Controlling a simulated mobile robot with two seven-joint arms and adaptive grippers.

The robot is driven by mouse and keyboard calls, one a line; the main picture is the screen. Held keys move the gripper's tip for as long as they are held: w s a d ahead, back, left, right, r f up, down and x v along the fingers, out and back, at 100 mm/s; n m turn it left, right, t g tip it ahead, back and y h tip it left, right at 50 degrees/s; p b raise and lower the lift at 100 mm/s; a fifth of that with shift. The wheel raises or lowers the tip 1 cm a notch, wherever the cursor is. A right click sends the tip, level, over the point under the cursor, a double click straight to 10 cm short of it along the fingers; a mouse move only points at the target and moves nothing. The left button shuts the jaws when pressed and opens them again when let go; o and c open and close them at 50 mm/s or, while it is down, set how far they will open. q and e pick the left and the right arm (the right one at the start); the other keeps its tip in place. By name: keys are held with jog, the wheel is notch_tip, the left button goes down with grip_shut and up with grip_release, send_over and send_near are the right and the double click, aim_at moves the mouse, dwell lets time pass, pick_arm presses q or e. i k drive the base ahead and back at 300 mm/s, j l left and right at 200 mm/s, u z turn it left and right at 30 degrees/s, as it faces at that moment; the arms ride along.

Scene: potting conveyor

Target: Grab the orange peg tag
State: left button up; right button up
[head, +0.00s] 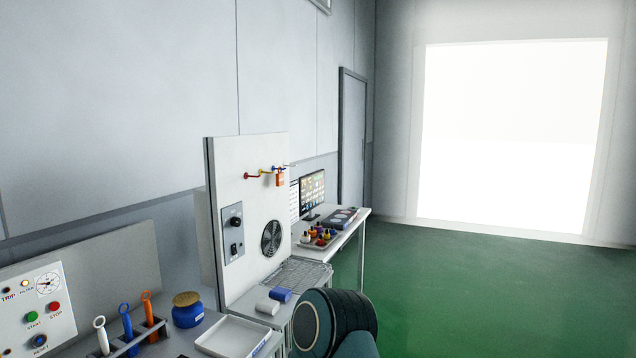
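An orange tag (280,180) hangs from one of several coloured pegs near the upper right edge of a tall white panel (248,205). A red peg (252,176) sticks out to its left. The pegs overlap in this view, so I cannot tell exactly which one carries the tag. Neither of my grippers shows. A dark rounded part of my own arm is at the bottom centre, well below the tag and apart from it.
Below the panel are a blue jar (187,311), a white tray (236,337) and a rack of coloured-handled tools (128,326). A farther table holds small coloured bottles (318,238) and a monitor (312,191). The green floor (480,290) to the right is clear.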

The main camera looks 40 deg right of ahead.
aim_at(280, 177)
jog(key=z, duration=1)
jog(key=i+l, duration=0.95)
jog(key=i, duration=0.25)
jog(key=i+l, duration=0.5)
jog(key=i+z, duration=0.05)
jog(key=i, duration=0.05)
